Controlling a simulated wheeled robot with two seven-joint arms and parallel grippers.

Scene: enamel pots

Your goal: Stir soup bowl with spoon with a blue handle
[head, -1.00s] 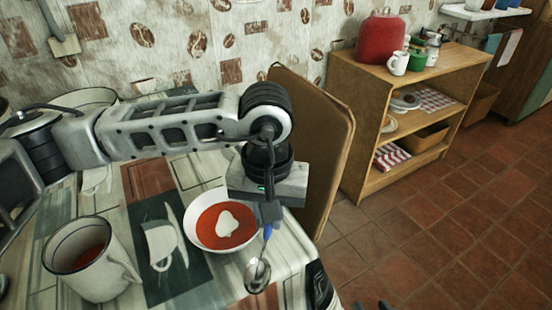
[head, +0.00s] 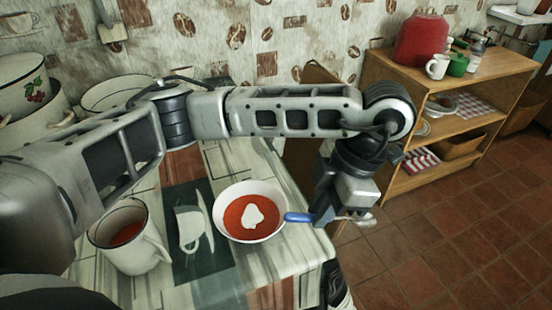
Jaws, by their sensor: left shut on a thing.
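A white bowl (head: 276,235) of red soup with a white dollop stands near the right edge of the patterned counter. My left gripper (head: 325,212) is to the right of the bowl, around the counter's right edge, and is shut on the spoon. The spoon's blue handle (head: 298,217) sticks out left toward the bowl's rim; I cannot tell whether it touches. The spoon's metal head (head: 363,221) shows to the right of the gripper, over the floor side. The spoon lies roughly level across the picture. My right gripper is out of view.
A white mug (head: 133,238) with red contents stands left of the bowl. Enamel pots (head: 28,92) are at the back left.

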